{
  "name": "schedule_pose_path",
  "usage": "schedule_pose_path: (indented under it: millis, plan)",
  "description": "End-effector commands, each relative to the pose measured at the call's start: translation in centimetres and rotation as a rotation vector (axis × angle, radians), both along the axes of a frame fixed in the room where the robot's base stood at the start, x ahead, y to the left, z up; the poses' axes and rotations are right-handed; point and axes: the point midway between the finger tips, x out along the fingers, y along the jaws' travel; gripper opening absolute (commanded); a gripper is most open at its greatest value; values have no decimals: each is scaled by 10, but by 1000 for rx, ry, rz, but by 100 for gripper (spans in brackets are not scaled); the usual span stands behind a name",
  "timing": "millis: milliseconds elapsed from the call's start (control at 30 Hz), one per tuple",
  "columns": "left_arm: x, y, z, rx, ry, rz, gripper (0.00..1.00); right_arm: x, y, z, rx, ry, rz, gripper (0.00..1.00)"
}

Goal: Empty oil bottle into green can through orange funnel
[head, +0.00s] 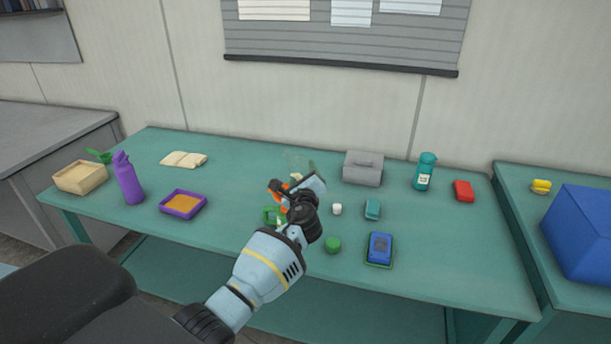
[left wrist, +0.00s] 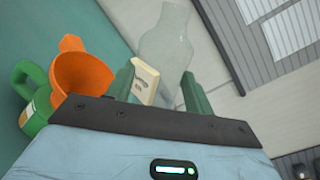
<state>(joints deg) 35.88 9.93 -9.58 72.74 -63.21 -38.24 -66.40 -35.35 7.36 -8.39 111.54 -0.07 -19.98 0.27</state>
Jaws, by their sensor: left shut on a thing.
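My left gripper (head: 306,180) is over the middle of the green table, shut on a clear oil bottle (head: 299,161). In the left wrist view the see-through bottle (left wrist: 167,48), with a cream label (left wrist: 145,80), sits between the green fingers (left wrist: 160,88). No liquid can be made out in it, and its tilt is hard to tell. In the head view the funnel (head: 283,197) and can (head: 270,215) are partly hidden by my gripper. My right gripper is out of view.
A purple bottle (head: 128,180) and purple tray (head: 183,203) stand left.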

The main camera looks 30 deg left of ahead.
Motion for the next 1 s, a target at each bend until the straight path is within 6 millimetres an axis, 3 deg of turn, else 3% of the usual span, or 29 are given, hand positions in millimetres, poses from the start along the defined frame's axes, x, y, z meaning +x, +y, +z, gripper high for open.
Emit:
schedule_pose_path:
  millis: [1000]
  plan:
    - [-12, 20, 1, 312, 184, 0, 26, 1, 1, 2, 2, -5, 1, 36]
